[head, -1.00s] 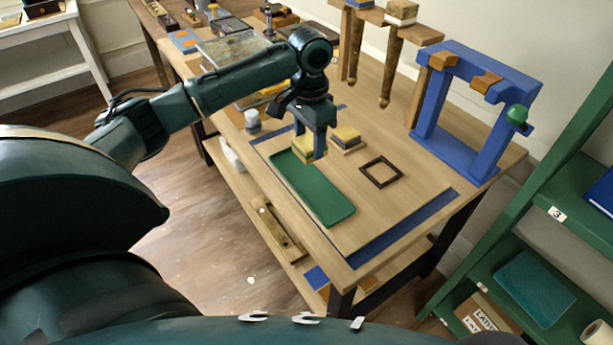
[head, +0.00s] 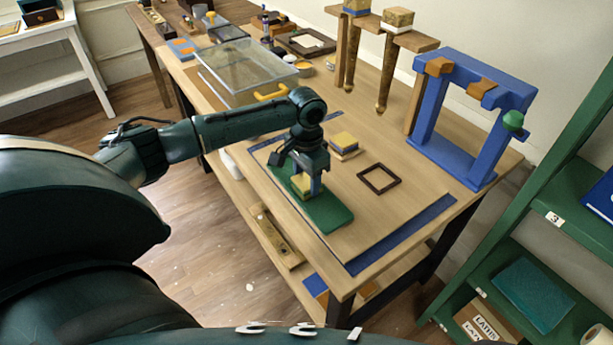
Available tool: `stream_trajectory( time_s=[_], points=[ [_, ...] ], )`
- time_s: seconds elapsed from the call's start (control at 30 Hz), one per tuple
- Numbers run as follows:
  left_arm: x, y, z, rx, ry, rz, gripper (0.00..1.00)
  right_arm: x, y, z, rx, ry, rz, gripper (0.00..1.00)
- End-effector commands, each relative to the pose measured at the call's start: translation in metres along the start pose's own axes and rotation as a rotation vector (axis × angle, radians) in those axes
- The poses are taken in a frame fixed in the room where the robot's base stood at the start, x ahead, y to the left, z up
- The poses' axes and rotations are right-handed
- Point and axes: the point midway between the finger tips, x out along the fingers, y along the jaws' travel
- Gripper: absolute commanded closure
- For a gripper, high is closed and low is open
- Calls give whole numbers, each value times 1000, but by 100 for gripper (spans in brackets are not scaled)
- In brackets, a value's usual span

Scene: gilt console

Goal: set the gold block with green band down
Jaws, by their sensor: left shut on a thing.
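My left gripper (head: 307,188) is shut on a small gold block (head: 299,182), over the middle of the green tray (head: 330,216). The fingers hide much of the block and I cannot make out its band. The block is low, close to the tray surface; I cannot tell whether it touches. A second gold block (head: 343,139) lies on the table board just behind the gripper, apart from it. My right gripper is not in view.
A dark square frame (head: 379,179) lies flat right of the tray, with bare board around it. A blue stand (head: 430,125) rises at the back right. A clear-lidded box (head: 245,70) stands at the far left. Gold blocks (head: 398,17) sit on a raised wooden shelf.

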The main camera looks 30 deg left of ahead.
Motion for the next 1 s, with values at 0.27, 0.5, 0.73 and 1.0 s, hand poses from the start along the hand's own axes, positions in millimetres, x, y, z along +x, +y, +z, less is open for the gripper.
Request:
stream_trajectory(
  time_s=[0.27, 0.5, 0.73, 1.0],
  points=[
    [2, 0, 0, 0, 0, 0, 34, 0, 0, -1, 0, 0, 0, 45],
    [2, 0, 0, 0, 0, 0, 28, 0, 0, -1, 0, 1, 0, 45],
    [-12, 0, -1, 0, 3, -1, 28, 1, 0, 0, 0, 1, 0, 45],
    [-68, -1, -1, 0, 4, -1, 28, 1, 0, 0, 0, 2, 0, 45]
  ],
)
